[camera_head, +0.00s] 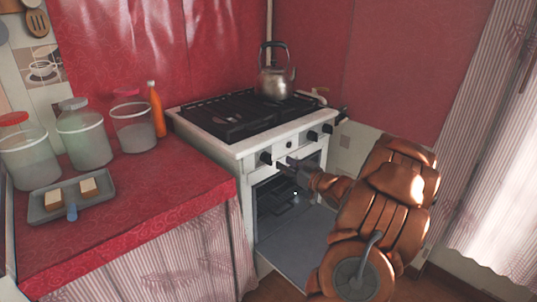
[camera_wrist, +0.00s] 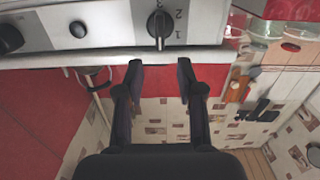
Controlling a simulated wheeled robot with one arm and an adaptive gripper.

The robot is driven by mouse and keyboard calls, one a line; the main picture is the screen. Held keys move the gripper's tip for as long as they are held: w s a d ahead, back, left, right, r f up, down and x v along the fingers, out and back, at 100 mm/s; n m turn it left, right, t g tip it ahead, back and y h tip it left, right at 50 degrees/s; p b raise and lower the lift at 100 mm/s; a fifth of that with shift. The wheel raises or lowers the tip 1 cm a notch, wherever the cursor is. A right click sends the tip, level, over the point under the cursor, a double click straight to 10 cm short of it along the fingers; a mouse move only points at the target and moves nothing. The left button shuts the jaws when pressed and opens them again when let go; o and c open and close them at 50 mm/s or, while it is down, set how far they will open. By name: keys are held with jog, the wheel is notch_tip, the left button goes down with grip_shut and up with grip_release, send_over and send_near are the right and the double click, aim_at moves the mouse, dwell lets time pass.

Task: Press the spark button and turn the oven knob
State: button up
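A white stove (camera_head: 240,149) has a front panel with several black knobs. The leftmost knob (camera_head: 266,157) is close to my gripper (camera_head: 285,166). A small dark round button (camera_head: 289,145) sits to its right. In the wrist view a black knob (camera_wrist: 159,26), with the numerals 1 and 2 beside it, is just beyond my gripper (camera_wrist: 160,66). The small black button (camera_wrist: 78,29) is to its left. My gripper's two fingers are apart with nothing between them. They appear short of the knob; I cannot tell whether they touch the panel.
The oven door (camera_head: 297,240) hangs open below the panel, under my arm. A kettle (camera_head: 275,80) stands on the hob. The red counter (camera_head: 150,215) at left holds jars, an orange bottle (camera_head: 156,108) and a grey tray (camera_head: 48,213) with bread-like pieces.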

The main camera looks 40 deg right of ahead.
aim_at(272, 156)
jog(key=shift+w+d, duration=0.1)
jog(key=shift+w, duration=3.6)
grip_shut()
